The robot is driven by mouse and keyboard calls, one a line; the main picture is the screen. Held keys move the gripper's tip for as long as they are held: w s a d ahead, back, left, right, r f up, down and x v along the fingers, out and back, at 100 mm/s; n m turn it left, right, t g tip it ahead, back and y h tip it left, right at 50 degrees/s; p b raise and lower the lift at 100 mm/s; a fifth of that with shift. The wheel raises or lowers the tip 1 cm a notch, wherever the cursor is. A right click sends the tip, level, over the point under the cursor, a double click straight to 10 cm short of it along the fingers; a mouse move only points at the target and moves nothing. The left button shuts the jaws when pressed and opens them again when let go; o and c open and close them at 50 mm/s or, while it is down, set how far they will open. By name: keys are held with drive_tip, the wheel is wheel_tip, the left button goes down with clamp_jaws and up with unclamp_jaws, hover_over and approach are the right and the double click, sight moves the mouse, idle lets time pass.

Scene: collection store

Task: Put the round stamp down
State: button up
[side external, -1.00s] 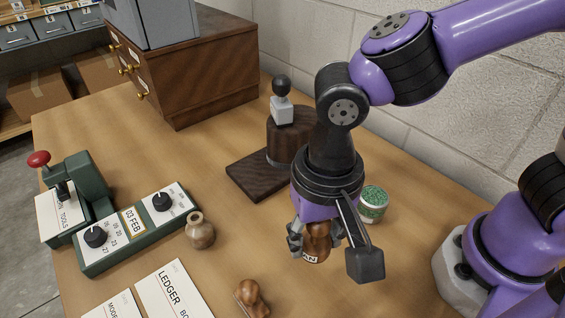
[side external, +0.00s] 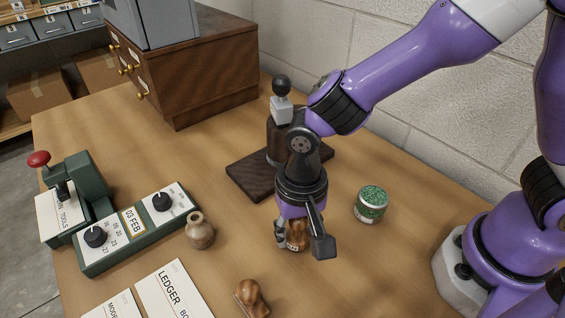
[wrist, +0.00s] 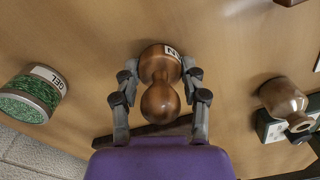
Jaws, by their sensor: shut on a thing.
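The round stamp (side external: 298,235) is a brown wooden piece with a waisted, knobbed handle and a white label on its base. In the wrist view the stamp (wrist: 160,82) sits between the two fingers of my gripper (wrist: 160,90), which is shut on it. In the side view my gripper (side external: 294,232) points down over the table (side external: 340,275), in front of the dark wooden board. The stamp is partly hidden there by the fingers, and I cannot tell whether its base touches the table.
A jar with green contents (side external: 371,204) stands to the right. The dark board (side external: 250,177) with a post lies behind. A green date device (side external: 137,229) and cards (side external: 172,290) lie left.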

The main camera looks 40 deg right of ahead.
drive_tip(key=o, duration=1.1)
drive_tip(key=shift+f, duration=0.1)
drive_tip(key=shift+o, duration=0.2)
wheel_tip(320, 180, up, 12)
drive_tip(key=shift+d+r, duration=0.15)
drive_tip(key=s+d+r+n+t, duration=0.2)
drive_tip(key=d, duration=0.6)
drive_tip(key=s+d+r+n+t, duration=0.1)
drive_tip(key=d+r+n+t, duration=0.1)
drive_tip(key=d, duration=0.6)
drive_tip(key=shift+s+d+r+n+t, duration=0.3)
drive_tip(key=shift+s+d+t, duration=0.05)
drive_tip(key=shift+t, duration=0.45)
